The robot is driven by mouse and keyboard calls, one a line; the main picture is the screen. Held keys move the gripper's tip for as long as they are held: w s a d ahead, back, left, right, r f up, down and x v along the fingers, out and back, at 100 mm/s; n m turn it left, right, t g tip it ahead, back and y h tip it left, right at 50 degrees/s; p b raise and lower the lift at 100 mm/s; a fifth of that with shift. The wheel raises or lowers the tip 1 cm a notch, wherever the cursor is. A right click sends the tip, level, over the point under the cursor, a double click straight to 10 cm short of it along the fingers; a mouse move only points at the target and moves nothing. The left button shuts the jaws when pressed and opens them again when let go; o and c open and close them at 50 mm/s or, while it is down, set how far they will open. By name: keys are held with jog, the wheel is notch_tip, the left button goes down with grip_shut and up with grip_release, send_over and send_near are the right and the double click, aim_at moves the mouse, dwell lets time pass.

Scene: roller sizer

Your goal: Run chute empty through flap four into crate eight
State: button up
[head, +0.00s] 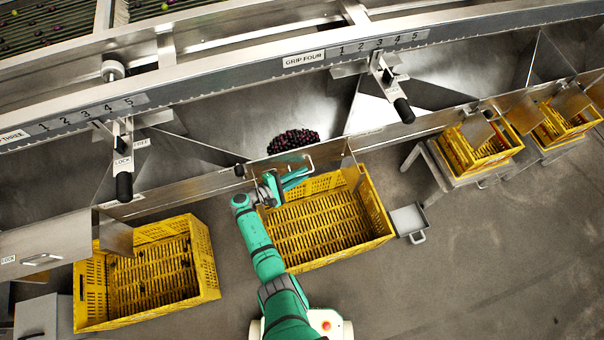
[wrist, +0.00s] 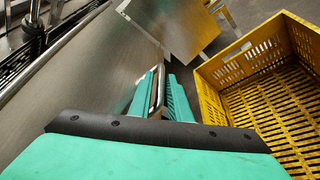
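A flap (head: 195,188) with a metal loop handle closes the chute's front. My gripper (head: 296,176) is at this handle; in the wrist view, the handle (wrist: 157,92) stands between my two teal fingers, which are apart. I cannot tell whether either finger touches it. A yellow crate (head: 384,222) sits below and looks empty; it also shows in the wrist view (wrist: 228,85). No crate number is readable.
Another yellow crate (head: 212,262) stands at left, and smaller yellow crates (head: 468,163) at right. Black-handled levers (head: 124,183) (head: 402,108) hang from numbered rails. A small grey pan (head: 408,219) is right of the middle crate. Floor at lower right is clear.

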jog(key=shift+w+d+f, duration=0.1)
jog(key=shift+w+d, duration=0.1)
jog(key=shift+d, duration=0.1)
jog(key=shift+c, duration=0.3)
grip_shut()
jog(key=shift+s, duration=0.1)
